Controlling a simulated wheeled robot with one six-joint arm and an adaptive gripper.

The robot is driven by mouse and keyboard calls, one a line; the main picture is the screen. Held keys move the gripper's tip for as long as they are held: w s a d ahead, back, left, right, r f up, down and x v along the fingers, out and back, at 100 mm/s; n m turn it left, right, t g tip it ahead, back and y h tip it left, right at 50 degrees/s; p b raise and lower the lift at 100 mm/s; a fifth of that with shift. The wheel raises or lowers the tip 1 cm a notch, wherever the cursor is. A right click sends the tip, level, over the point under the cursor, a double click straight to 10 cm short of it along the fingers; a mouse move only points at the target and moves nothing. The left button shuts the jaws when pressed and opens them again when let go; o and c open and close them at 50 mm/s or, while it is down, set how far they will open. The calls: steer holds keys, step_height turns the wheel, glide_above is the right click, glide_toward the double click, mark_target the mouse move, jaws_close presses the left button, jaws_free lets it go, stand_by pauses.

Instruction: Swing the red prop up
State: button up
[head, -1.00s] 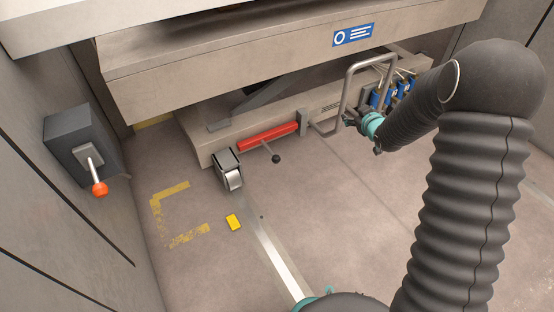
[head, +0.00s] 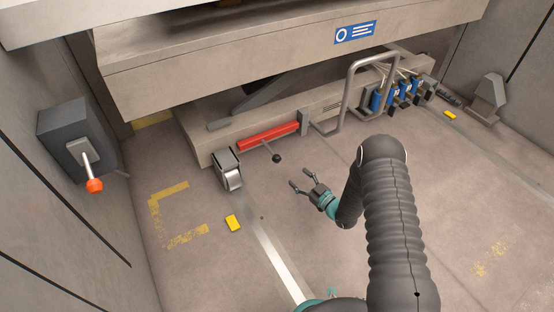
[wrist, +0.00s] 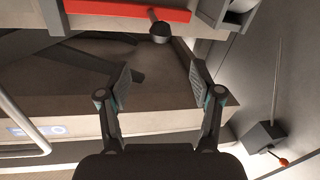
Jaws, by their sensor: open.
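The red prop (head: 268,137) lies almost flat along the lower beam of the machine, at the left of the grey bent-tube handle. A short stalk with a dark ball knob (head: 276,158) sticks out from it toward me. My gripper (head: 303,182) is open and empty, to the right of the knob and apart from it. In the wrist view the red prop (wrist: 125,10) crosses the top edge, and the knob (wrist: 160,32) shows beyond and between my open fingertips (wrist: 158,80).
A grey tube handle (head: 349,95) stands right of the prop, with blue units (head: 381,99) beyond it. A roller block (head: 228,170) sits at the beam's left end. An orange-tipped lever (head: 94,185) is on the left wall box.

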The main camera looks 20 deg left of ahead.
mark_target(277, 159)
steer(key=b+x, duration=0.1)
steer(key=x, duration=1.2)
steer(key=shift+w+a, duration=0.15)
steer(key=shift+a, duration=0.1)
jaws_close()
